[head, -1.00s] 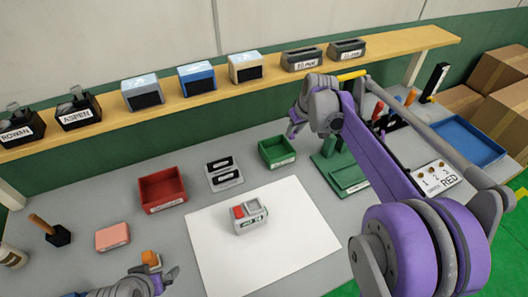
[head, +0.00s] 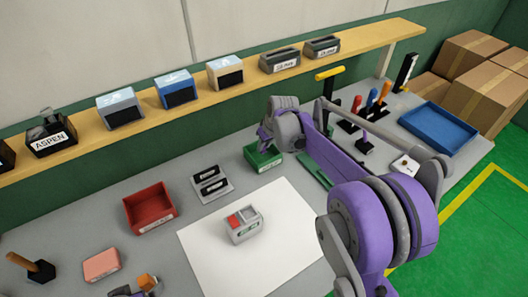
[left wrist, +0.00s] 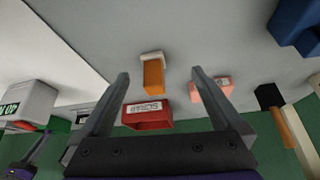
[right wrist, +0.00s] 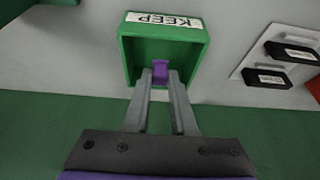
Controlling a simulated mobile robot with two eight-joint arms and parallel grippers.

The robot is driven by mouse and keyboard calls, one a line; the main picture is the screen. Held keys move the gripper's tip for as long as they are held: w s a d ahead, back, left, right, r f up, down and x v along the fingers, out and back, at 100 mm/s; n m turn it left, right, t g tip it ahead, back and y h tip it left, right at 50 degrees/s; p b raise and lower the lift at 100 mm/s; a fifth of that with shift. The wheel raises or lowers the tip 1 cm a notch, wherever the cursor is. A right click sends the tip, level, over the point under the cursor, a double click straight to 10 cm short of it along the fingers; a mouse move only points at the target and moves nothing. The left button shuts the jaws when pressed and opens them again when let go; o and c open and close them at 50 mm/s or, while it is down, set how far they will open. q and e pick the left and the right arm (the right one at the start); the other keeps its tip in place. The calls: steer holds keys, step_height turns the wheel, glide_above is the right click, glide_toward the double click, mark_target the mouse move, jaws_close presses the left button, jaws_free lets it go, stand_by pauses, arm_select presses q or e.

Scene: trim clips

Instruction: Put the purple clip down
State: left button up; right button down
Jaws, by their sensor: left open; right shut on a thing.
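My right gripper (right wrist: 160,80) is shut on the small purple clip (right wrist: 160,68). In the right wrist view the clip is between the fingertips, in front of the open green bin (right wrist: 126,58) labelled KEEP; I cannot tell whether it touches the bin. In the head view the right gripper (head: 265,139) is over the back of the green bin (head: 265,165), and the clip is hard to make out there. My left gripper (left wrist: 160,76) is open and empty, with an orange block on a pale base (left wrist: 153,76) beyond its fingertips.
A red bin (head: 150,205) and a grey holder with two black slots (head: 211,184) stand left of the green bin. A grey two-part box (head: 243,227) sits on a white sheet (head: 275,260). Coloured-handled tools (head: 370,105) and a blue tray (head: 440,126) are to the right.

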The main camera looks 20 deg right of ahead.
mark_target(264, 151)
steer(key=shift+f, duration=1.65)
steer(key=shift+f, duration=0.2)
steer(key=c, duration=0.7)
jaws_free()
steer(key=shift+r, duration=0.1)
steer(key=shift+c, duration=0.2)
steer(key=v, duration=1.2)
steer(key=shift+r, duration=0.2)
steer(key=shift+w, duration=0.1)
